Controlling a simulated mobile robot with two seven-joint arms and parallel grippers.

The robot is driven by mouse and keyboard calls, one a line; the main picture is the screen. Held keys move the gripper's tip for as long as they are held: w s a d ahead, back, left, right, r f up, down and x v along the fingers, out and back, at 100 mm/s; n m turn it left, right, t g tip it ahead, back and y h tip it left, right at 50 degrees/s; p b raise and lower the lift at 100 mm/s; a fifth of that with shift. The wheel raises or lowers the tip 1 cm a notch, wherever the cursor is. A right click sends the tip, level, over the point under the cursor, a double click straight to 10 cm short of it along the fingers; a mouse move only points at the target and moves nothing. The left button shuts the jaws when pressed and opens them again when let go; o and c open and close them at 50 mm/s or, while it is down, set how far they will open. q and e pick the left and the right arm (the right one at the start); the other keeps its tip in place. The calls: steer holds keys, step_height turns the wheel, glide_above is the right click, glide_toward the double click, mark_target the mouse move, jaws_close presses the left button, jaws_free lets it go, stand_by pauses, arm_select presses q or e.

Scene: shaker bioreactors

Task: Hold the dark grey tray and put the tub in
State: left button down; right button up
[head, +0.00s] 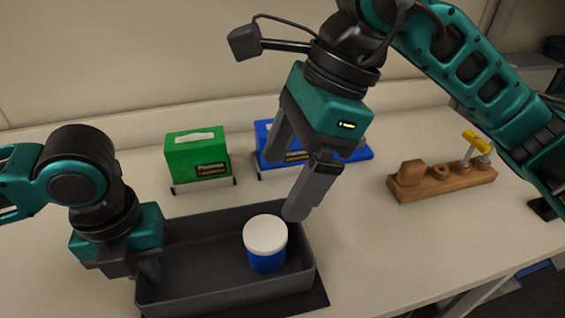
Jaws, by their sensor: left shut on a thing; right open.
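The dark grey tray (210,290) lies on the table in front of me. The tub (267,260), blue with a white lid, is upright inside the tray toward its right end. My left gripper (148,270) is shut on the tray's left wall; its fingertips are partly hidden by the gripper body. My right gripper (285,180) is open and empty above the tray's back edge, with its fingers spread apart. One finger hangs just behind and right of the tub's lid, and it appears apart from the tub.
A green box (197,155) and a blue box (264,140) stand behind the tray on small stands. A wooden block holder (440,182) with a yellow-topped piece (475,141) is at the right. The table (370,250) right of the tray is clear.

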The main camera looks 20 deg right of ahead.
stand_by(0.3)
arm_select(q)
steer(key=c, duration=1.2)
jaws_free()
steer(key=shift+o, duration=0.2)
steer(key=shift+r, duration=0.1)
